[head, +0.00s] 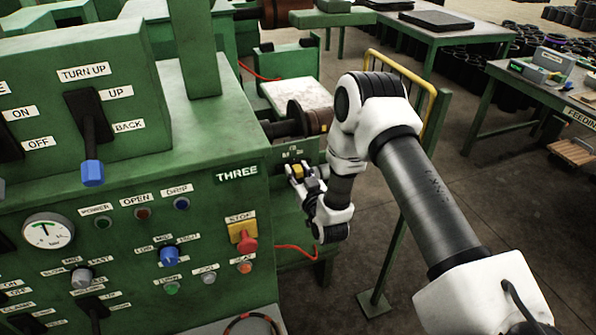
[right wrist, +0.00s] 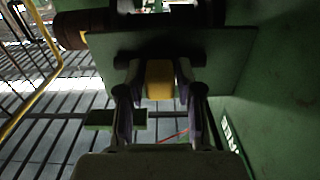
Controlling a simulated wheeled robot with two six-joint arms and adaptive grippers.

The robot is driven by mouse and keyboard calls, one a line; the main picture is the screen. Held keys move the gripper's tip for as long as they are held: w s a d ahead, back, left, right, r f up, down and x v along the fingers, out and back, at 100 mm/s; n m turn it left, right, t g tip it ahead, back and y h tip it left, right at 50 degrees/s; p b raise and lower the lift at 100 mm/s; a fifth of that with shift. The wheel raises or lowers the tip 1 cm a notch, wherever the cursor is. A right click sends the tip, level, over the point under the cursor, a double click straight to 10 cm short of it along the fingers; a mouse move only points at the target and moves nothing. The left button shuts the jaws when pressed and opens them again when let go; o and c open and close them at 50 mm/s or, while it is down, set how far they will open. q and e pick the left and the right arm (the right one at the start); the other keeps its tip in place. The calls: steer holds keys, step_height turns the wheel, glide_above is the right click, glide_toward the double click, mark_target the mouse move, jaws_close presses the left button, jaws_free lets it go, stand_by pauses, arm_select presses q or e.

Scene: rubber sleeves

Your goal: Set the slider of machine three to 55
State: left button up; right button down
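Machine three is a green cabinet with a "THREE" label (head: 237,174). Its slider knob is a yellow block (head: 297,171) on a small green panel at the right end of the machine. My right gripper (head: 302,178) is at this knob. In the right wrist view the yellow slider knob (right wrist: 160,80) sits between the two fingers of my right gripper (right wrist: 160,84), which close in on both its sides. The scale is too small to read, and the slider's setting cannot be told. My left gripper is not in view.
A dark roller (head: 311,120) sticks out just above the slider panel. A red stop button (head: 246,243) and several knobs are on the cabinet front. A yellow rail (head: 437,100) stands behind my right arm. Open floor lies to the right.

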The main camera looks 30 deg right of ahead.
steer(key=shift+s+d, duration=0.25)
steer(key=shift+d, duration=0.9)
steer(key=c, duration=0.9)
jaws_free()
steer(key=shift+r, duration=0.1)
steer(key=shift+d, duration=0.15)
steer(key=shift+s, duration=0.15)
steer(key=v, duration=1.1)
steer(key=shift+s, duration=0.4)
